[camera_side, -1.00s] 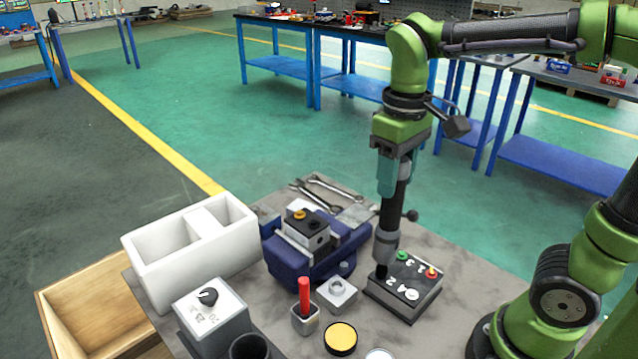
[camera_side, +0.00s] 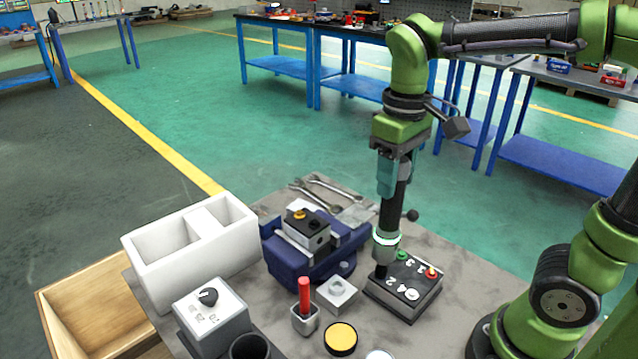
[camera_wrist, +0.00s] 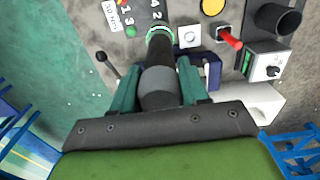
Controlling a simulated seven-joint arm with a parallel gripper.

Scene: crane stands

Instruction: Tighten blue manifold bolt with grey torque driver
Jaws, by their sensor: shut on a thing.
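My gripper (camera_side: 389,180) is shut on the grey torque driver (camera_side: 386,252), which hangs upright below it. In the wrist view the teal fingers of my gripper (camera_wrist: 160,92) close on the driver (camera_wrist: 158,80) from both sides. A ring near the driver's lower end glows pale green. The driver's dark tip reaches down to the far left corner of the dark manifold block (camera_side: 408,303), which has numbers on its top. Green (camera_side: 402,255), red (camera_side: 431,272) and white (camera_side: 412,294) bolt heads show on the block. No blue bolt shows; the driver's tip covers that corner.
A blue vise (camera_side: 283,262) stands left of the block. A red-handled tool (camera_side: 304,290) stands in a small holder, near a grey square block (camera_side: 337,292), a yellow disc (camera_side: 341,338) and a knob box (camera_side: 212,318). A white bin (camera_side: 150,262) and wrenches lie further off.

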